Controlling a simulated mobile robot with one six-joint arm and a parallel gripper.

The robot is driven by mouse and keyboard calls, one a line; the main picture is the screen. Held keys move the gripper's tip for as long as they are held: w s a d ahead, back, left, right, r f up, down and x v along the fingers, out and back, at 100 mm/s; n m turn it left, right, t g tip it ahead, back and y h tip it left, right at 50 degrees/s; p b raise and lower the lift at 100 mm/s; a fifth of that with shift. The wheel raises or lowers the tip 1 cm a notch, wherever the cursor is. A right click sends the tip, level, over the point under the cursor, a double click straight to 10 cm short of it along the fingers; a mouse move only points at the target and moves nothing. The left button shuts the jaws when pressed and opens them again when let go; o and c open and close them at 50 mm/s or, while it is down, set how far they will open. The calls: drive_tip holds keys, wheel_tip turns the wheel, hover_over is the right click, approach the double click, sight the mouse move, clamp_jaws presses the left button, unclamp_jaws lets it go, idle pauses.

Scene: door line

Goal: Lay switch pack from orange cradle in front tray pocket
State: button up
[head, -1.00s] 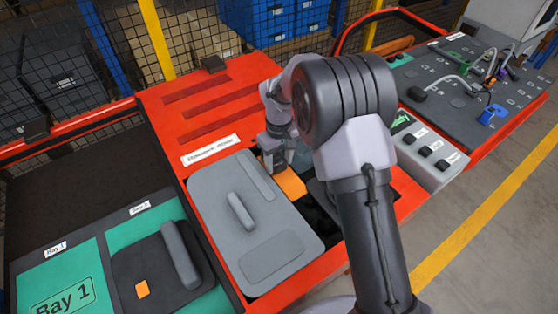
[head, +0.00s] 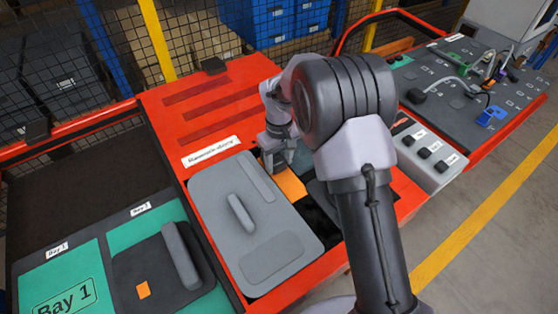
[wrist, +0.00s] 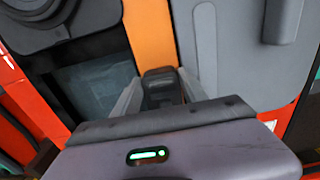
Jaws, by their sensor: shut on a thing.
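My gripper (wrist: 160,95) is shut on a dark block, which I take for the switch pack (wrist: 160,76), between its two pale fingers in the wrist view. In the head view my gripper (head: 277,160) is low over the red bench, at the far end of the orange cradle (head: 291,184). The cradle also shows in the wrist view as an orange strip (wrist: 150,30) just beyond the held block. The block is hidden in the head view, and I cannot tell whether it touches the cradle. I cannot make out the front tray pocket for certain.
A grey lid with a handle (head: 258,238) lies left of the cradle. A dark opening (head: 318,212) lies in front of it, partly behind my arm. A grey button box (head: 428,152) stands to the right. Green bays with a black handled cover (head: 150,262) are at left.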

sight(279, 164)
clamp_jaws()
wheel_tip(279, 164, up, 12)
drive_tip(key=p, duration=1)
drive_tip(key=shift+r, duration=0.2)
